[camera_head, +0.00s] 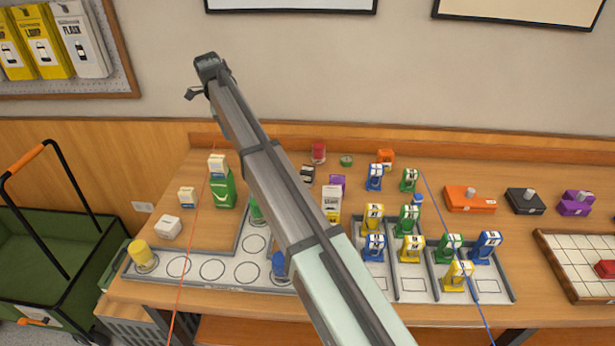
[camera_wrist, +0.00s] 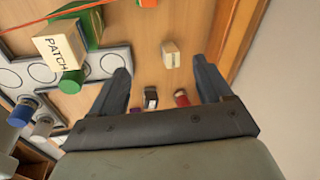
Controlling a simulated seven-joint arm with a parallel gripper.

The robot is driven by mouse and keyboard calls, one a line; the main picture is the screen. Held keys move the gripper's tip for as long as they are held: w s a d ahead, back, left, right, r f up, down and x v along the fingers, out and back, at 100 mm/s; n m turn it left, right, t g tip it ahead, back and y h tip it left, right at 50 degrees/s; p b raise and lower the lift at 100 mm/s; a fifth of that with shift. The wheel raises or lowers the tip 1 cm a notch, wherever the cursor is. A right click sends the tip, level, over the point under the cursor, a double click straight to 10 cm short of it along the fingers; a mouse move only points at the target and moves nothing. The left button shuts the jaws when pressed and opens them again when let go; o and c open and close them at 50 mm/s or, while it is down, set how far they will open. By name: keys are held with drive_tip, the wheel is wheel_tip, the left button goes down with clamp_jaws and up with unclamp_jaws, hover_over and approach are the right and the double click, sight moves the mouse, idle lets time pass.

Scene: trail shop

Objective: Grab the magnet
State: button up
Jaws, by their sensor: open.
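I cannot tell for sure which thing is the magnet; no label that I can read names one. My gripper (camera_head: 203,80) is raised high over the back left of the table in the head view. In the wrist view my gripper (camera_wrist: 161,65) is open, with its two dark fingers spread apart and nothing held. A small pale box (camera_wrist: 170,53) lies on the table below, seen between the fingertips. My arm hides part of the table's middle in the head view.
A green item (camera_head: 223,190) stands left of my arm. Several coloured items fill a sectioned tray (camera_head: 411,293). A green cart (camera_head: 50,265) stands left of the table.

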drive_tip(key=s+d+r+n+t+h, duration=0.1)
drive_tip(key=s+d+n+t, duration=0.5)
drive_tip(key=d, duration=0.5)
drive_tip(key=s+d+r+n+t+h, duration=0.1)
drive_tip(key=s+d+n+t, duration=0.5)
drive_tip(key=d, duration=0.5)
drive_tip(key=n+g, duration=0.1)
drive_tip(key=g, duration=0.1)
approach(306, 171)
drive_tip(key=x, duration=0.6)
drive_tip(key=shift+f, duration=0.45)
drive_tip(key=shift+r+x, duration=0.2)
drive_tip(key=shift+x, duration=1.15)
drive_tip(key=shift+r+x, duration=0.2)
drive_tip(key=shift+x, duration=1.1)
drive_tip(key=shift+w+d, duration=0.15)
drive_tip(key=c, duration=1.1)
drive_tip(key=shift+r, duration=0.1)
drive_tip(key=shift+c, duration=0.2)
